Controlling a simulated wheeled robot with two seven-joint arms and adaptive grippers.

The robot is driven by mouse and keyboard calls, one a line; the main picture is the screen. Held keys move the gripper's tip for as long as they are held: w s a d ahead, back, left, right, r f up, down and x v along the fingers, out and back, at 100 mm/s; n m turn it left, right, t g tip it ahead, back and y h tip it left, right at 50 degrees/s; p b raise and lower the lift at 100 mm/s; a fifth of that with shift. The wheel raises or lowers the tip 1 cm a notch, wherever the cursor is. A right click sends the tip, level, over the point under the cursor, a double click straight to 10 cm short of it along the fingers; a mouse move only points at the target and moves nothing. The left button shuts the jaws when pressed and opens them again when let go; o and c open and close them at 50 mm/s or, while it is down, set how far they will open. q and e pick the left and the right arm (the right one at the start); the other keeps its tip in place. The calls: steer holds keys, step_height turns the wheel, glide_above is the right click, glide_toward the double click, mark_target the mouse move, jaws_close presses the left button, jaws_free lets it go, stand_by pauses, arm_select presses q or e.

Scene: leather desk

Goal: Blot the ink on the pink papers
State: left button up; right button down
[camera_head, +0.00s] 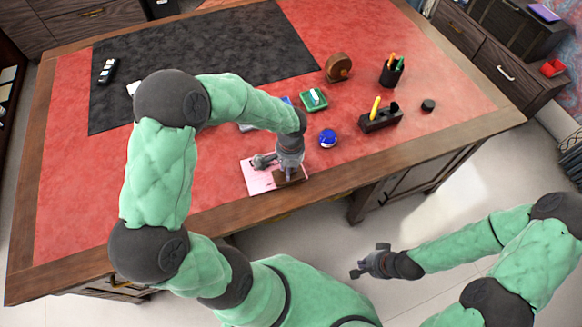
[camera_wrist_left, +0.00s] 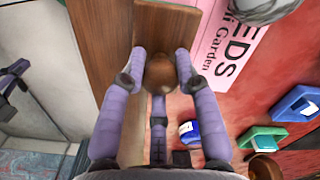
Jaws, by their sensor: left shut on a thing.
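A pink paper (camera_head: 255,181) lies near the desk's front edge; it also shows in the wrist view (camera_wrist_left: 222,70) with dark printed letters. My left gripper (camera_head: 288,174) is over the paper's right part, its fingers (camera_wrist_left: 160,76) shut around the round brown knob (camera_wrist_left: 160,70) of a wooden blotter. The blotter's brown body (camera_head: 291,179) is at the paper's lower right corner; I cannot tell whether it touches the paper. No ink is clear to see. My right gripper (camera_head: 369,261) is open and empty, in front of the desk over the floor.
A grey rounded object (camera_head: 263,160) sits on the paper. Nearby are a blue round item (camera_head: 327,138), a green item (camera_head: 314,100), a dark holder (camera_head: 380,118) with a yellow piece, a brown round object (camera_head: 338,66) and a pen cup (camera_head: 391,72). The red desktop left of the paper is clear.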

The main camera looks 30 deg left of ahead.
arm_select(q)
steer(key=shift+s+a+t+h, duration=0.3)
steer(key=shift+s+t+h, duration=0.1)
steer(key=shift+t, duration=0.2)
steer(key=shift+s+a+t+h+p, duration=0.2)
steer(key=shift+t+h+p, duration=0.25)
steer(key=shift+p, duration=0.3)
steer(key=shift+d+f, duration=0.1)
